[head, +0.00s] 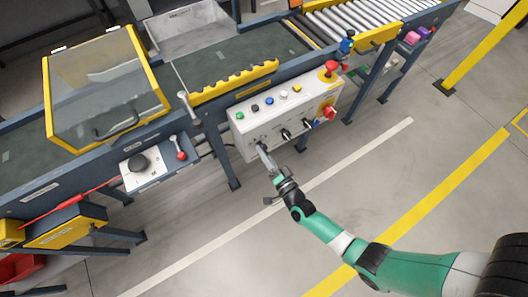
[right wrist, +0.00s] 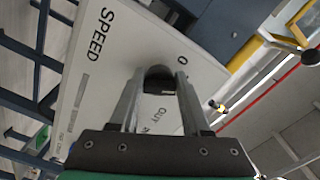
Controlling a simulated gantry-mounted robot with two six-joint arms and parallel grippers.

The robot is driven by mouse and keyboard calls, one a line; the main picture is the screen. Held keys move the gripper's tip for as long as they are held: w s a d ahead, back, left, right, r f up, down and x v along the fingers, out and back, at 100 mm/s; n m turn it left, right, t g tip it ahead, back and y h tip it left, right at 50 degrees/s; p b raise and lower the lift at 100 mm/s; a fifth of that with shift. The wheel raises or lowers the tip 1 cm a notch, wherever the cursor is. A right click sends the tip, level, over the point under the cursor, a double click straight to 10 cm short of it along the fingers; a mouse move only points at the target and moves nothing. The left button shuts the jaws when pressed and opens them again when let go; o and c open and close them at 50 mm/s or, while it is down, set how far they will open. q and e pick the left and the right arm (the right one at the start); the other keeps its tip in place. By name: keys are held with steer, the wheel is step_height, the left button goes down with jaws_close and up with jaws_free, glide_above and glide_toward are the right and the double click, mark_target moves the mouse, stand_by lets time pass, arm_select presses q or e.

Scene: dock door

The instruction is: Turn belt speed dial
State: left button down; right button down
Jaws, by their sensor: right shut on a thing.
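The white control box (head: 240,122) hangs on the front of the conveyor. My right gripper (head: 262,147) reaches the left end of the box's front face, hiding the dial there in the head view. In the right wrist view, the black belt speed dial (right wrist: 159,74) stands on a white face marked SPEED. My right gripper's two fingers (right wrist: 160,82) are on either side of the dial, shut on it. The dial's pointer is hard to make out. My left gripper is not in view.
Coloured buttons line the box's top, with a red mushroom button (head: 331,68) at the right. Other black switches (head: 286,134) and a red rotary switch (head: 329,112) sit right of the gripper. A smaller panel with a black knob (head: 138,162) is at left. Floor in front is clear.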

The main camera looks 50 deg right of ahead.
steer(key=n+p, duration=0.1)
steer(key=n, duration=0.5)
steer(key=shift+d+f+n, duration=0.1)
steer(key=shift+n, duration=0.2)
stand_by(0.4)
steer(key=shift+c, duration=1.8)
jaws_free()
steer(key=shift+s, duration=0.1)
steer(key=p+v, duration=0.3)
steer(key=v, duration=0.8)
steer(key=shift+s+p, duration=0.25)
steer(key=shift+p, duration=0.15)
